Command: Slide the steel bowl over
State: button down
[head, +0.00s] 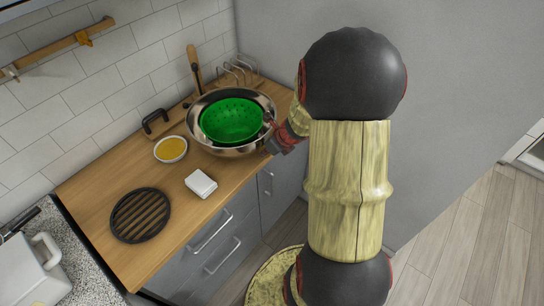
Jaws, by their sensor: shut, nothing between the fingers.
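The steel bowl (204,104) stands on the wooden counter near its right end. A green colander (231,121) sits inside it and covers most of its inside. My gripper (269,121) is at the bowl's right side, close to the rim. It is shut with nothing between its fingers. It is small in the head view, and I cannot tell whether it touches the bowl. My arm comes in from the right and hides part of the counter's right edge.
A small bowl of yellow contents (171,149) stands just left of the steel bowl. A white box (201,184) and a round black grate (140,215) lie nearer the front. A wire rack (240,70) and a wooden-handled tool (193,62) are behind. Bare counter (100,190) lies at left.

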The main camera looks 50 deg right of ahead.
aim_at(251, 140)
jog(key=shift+w, duration=0.45)
jog(key=w+p, duration=0.2)
jog(key=w, duration=0.4)
jog(key=shift+w, duration=0.25)
jog(key=shift+d, duration=0.1)
